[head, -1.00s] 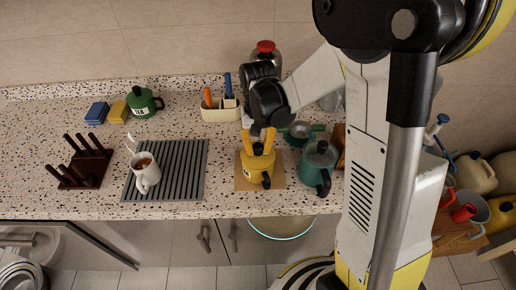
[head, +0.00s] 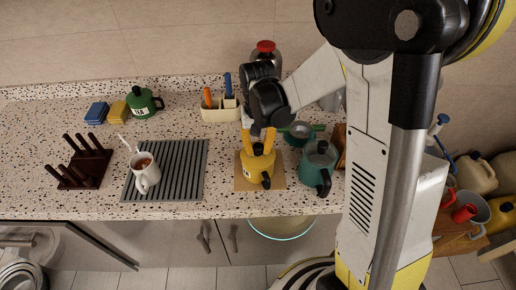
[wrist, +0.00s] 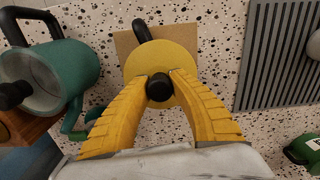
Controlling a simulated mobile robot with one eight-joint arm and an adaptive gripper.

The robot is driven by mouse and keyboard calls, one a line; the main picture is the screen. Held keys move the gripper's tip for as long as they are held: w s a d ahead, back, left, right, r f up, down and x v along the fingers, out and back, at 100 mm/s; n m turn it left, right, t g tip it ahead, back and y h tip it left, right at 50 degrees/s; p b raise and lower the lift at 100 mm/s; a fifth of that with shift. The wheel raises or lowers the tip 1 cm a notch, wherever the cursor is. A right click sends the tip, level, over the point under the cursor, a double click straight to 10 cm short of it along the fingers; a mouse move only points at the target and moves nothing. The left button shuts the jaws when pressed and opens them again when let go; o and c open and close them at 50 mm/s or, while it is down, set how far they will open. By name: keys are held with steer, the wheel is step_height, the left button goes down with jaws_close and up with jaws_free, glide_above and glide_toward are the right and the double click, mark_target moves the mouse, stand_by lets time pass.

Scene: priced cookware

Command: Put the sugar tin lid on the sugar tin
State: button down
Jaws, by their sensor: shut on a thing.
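The yellow sugar tin (head: 257,168), with a black handle, stands on a tan square mat (head: 240,183) near the counter's front. My gripper (head: 259,135) points down right over it. In the wrist view, my gripper's yellow fingers (wrist: 159,84) are shut on the black knob of the round yellow sugar tin lid (wrist: 160,58). The lid covers the tin's top from above, and only the tin's black handle (wrist: 142,31) shows past it. I cannot tell whether the lid rests on the rim or hangs just above it.
A teal lidded pot (head: 319,165) stands close on the right, with a small green pan (head: 299,132) behind. A grey ribbed mat (head: 184,172) with a white mug (head: 147,176) lies left. A green canister (head: 142,103) and a utensil holder (head: 221,112) stand at the back.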

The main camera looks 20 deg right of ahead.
mark_target(258, 145)
steer(key=shift+f, duration=0.25)
steer(key=shift+f+b, duration=0.15)
steer(key=shift+b, duration=0.2)
steer(key=c, duration=0.5)
jaws_free()
steer(key=r, duration=1.2)
steer(key=shift+w+r, duration=0.1)
steer(key=shift+w, duration=0.15)
steer(key=shift+s, duration=0.15)
steer(key=s+f+n+t+b, duration=0.1)
steer(key=s+t+b, duration=0.1)
steer(key=s, duration=0.2)
steer(key=s+f+t+b, duration=0.1)
steer(key=s+t+b, duration=0.2)
steer(key=s, duration=0.1)
steer(key=s+f+n+t+b, duration=0.1)
steer(key=s+t+b, duration=0.1)
steer(key=s, duration=0.3)
steer(key=shift+f+n+t+b, duration=0.3)
steer(key=shift+b, duration=0.05)
